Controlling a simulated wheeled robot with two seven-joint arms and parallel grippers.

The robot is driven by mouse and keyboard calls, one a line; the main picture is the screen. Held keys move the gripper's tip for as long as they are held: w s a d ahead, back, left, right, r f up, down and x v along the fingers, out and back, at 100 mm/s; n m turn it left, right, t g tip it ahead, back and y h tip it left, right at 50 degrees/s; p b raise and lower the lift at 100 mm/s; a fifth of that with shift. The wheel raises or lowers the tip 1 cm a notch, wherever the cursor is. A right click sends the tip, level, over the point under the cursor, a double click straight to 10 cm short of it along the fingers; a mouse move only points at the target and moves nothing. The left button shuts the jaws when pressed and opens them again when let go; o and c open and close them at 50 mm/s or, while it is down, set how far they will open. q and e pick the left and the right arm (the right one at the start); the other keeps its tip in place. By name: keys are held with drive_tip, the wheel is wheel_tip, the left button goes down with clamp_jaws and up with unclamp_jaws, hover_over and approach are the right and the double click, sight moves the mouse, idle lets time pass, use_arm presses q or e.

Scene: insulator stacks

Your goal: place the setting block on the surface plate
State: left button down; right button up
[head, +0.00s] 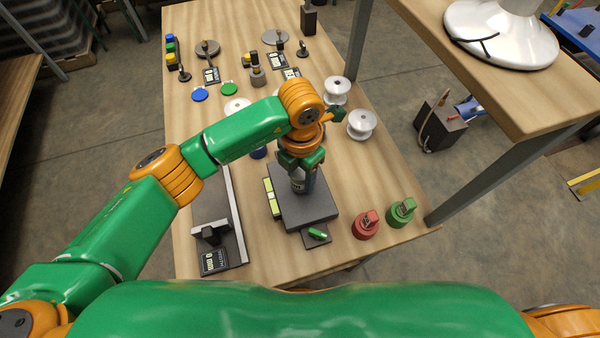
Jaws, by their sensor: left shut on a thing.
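The surface plate (318,208) is a dark grey slab near the front middle of the wooden table. My left gripper (300,164) is directly above its far part, pointing down and shut on a small grey piece (298,184). This piece looks like the setting block; its upper part is hidden by the fingers. Its lower end is at or just above the plate; I cannot tell whether it touches. My right gripper is not in view.
A grey stand with a display (214,261) is left of the plate. A red base (366,226) and a green base (401,213) stand to its right. A small dark pad (315,240) is in front. White insulators (361,124) and several gauges stand farther back.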

use_arm(q)
drive_tip(key=shift+f, duration=0.55)
drive_tip(key=shift+f, duration=0.2)
drive_tip(key=shift+c, duration=1.5)
unclamp_jaws()
drive_tip(key=shift+r, duration=0.1)
